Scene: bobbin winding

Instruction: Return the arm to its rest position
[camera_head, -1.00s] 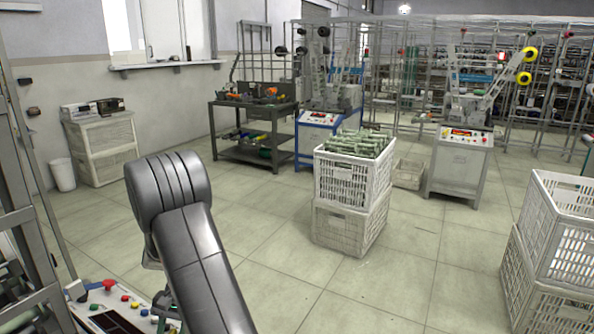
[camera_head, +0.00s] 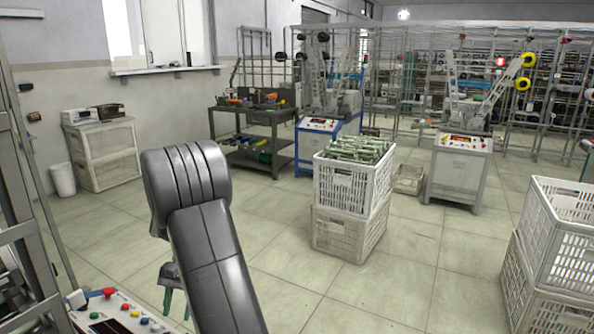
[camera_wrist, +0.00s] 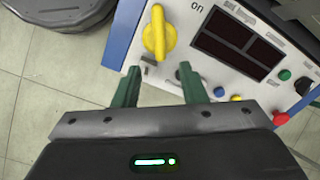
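My arm's dark grey links rise in the lower left of the head view. Partly behind them, a green two-pronged part shows, probably my gripper; its tips are unclear there. In the wrist view my gripper (camera_wrist: 158,72) has two green fingers standing apart, with nothing held between them. Beyond the fingers is a white control panel (camera_wrist: 205,75) with a yellow knob (camera_wrist: 154,34), dark displays and coloured buttons. I cannot tell from this view how far the fingertips are from the panel.
A machine panel (camera_head: 110,318) and its metal frame stand at lower left. Stacked white crates (camera_head: 340,232) stand mid-floor, the upper filled with green pieces. More crates (camera_head: 540,235) are at right. A dark workbench (camera_head: 250,121) stands behind. Open floor (camera_head: 290,265) lies right of my arm.

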